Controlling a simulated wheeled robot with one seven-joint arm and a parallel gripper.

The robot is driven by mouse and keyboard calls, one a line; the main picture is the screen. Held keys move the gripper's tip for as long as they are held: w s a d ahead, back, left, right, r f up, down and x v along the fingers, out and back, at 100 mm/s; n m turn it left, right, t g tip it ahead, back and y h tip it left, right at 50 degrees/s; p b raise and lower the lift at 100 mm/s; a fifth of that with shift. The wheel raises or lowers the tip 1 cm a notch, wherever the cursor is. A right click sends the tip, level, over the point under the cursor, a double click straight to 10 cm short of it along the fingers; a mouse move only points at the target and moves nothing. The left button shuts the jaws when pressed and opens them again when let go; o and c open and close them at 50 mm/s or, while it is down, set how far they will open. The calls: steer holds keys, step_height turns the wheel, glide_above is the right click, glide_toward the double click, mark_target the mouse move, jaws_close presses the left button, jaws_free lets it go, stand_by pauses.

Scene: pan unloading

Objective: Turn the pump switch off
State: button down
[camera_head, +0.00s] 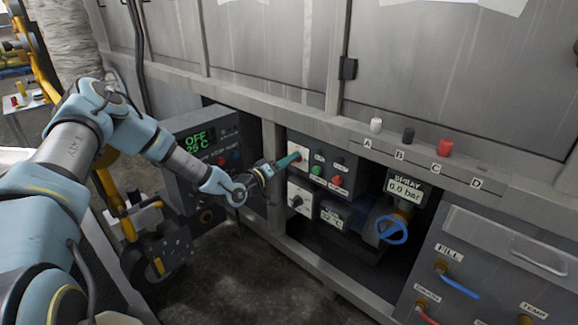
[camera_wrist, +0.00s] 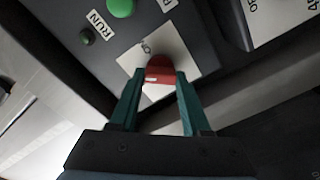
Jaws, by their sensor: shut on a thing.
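The pump switch is a red rotary knob (camera_wrist: 160,66) on a white square plate (camera_wrist: 184,53) in the wrist view. In the head view my gripper (camera_head: 295,159) reaches from the left to the white plate at the upper left of the dark control panel. The fingers hide most of the knob there.
Green (camera_head: 316,170) and red (camera_head: 337,181) buttons sit right of the switch. A second, dark rotary switch (camera_head: 297,201) is below. A blue valve wheel (camera_head: 392,230) stands right, under a gauge (camera_head: 404,188) reading 0.0 bar. A display (camera_head: 196,141) reads OFF, 25 C. A frame post (camera_head: 274,180) is close left.

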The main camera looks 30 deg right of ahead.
steer(key=shift+f+n+b, duration=0.15)
steer(key=shift+n+b, duration=1.35)
steer(key=shift+n, duration=2.4)
steer(key=shift+c, duration=1.8)
jaws_free()
steer(key=shift+a, duration=0.15)
steer(key=v, duration=1)
steer(key=shift+a+p, duration=0.25)
steer(key=shift+p, duration=0.15)
